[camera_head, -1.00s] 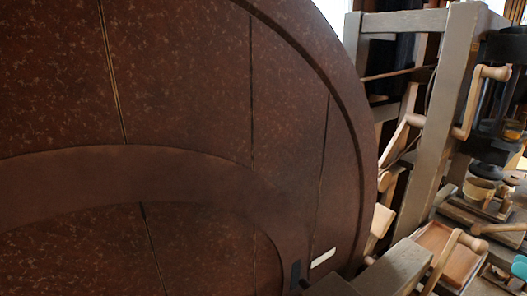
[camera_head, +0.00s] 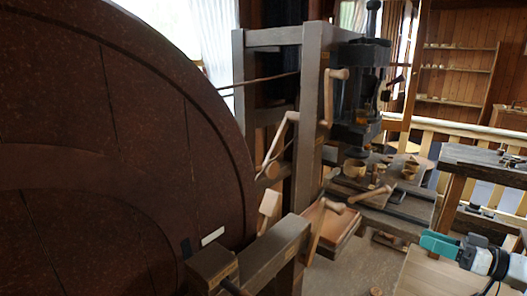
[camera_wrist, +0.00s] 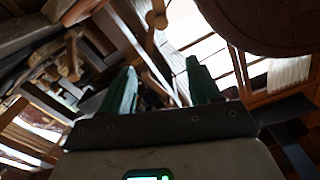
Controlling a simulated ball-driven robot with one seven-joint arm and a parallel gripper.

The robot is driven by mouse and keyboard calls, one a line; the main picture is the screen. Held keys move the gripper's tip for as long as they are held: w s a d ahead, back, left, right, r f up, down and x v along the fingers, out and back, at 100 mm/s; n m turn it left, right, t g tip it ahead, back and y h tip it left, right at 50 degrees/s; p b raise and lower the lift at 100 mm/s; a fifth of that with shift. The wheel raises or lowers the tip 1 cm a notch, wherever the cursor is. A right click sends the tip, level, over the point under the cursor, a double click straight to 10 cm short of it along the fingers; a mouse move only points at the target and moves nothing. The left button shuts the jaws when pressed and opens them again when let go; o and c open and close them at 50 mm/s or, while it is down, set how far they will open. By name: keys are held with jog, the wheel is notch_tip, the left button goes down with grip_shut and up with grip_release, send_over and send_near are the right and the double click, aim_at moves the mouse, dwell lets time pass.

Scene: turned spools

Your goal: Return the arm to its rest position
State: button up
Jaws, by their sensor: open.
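My gripper (camera_wrist: 158,88) shows in the wrist view with its two green fingers apart and nothing between them. In the head view, the teal end of my gripper (camera_head: 440,245) and the white wrist of my arm (camera_head: 482,258) are at the lower right. They are in front of a pale wooden surface (camera_head: 425,275), and I cannot tell whether they touch it. The rest of my arm runs out of the picture at the right edge.
A huge dark red wheel (camera_head: 90,110) fills the left. A grey timber frame (camera_head: 309,100) with wooden crank handles stands beside it. A dark table (camera_head: 487,165) stands at the right, with shelves (camera_head: 455,75) behind.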

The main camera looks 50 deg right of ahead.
jog(key=w+a+f+g+y, duration=0.2)
jog(key=w+a+f+g, duration=0.3)
jog(key=a+f, duration=0.4)
jog(key=w+a+f+g+y, duration=0.1)
jog(key=w+a+f+g, duration=0.2)
jog(key=w+a+f, duration=0.45)
jog(key=s+a+f+n+g+h, duration=0.1)
jog(key=s+a+f+g, duration=0.2)
jog(key=a, duration=0.4)
jog(key=s+a+f+n+g+h, duration=0.1)
jog(key=s+a+f+g+h, duration=0.1)
jog(key=a, duration=0.5)
jog(key=s+a+f+g+h, duration=0.1)
jog(key=s+a+f+g, duration=0.3)
jog(key=s+a, duration=0.2)
jog(key=shift+a+f+n, duration=0.4)
jog(key=shift+a, duration=0.2)
jog(key=shift+c, duration=0.4)
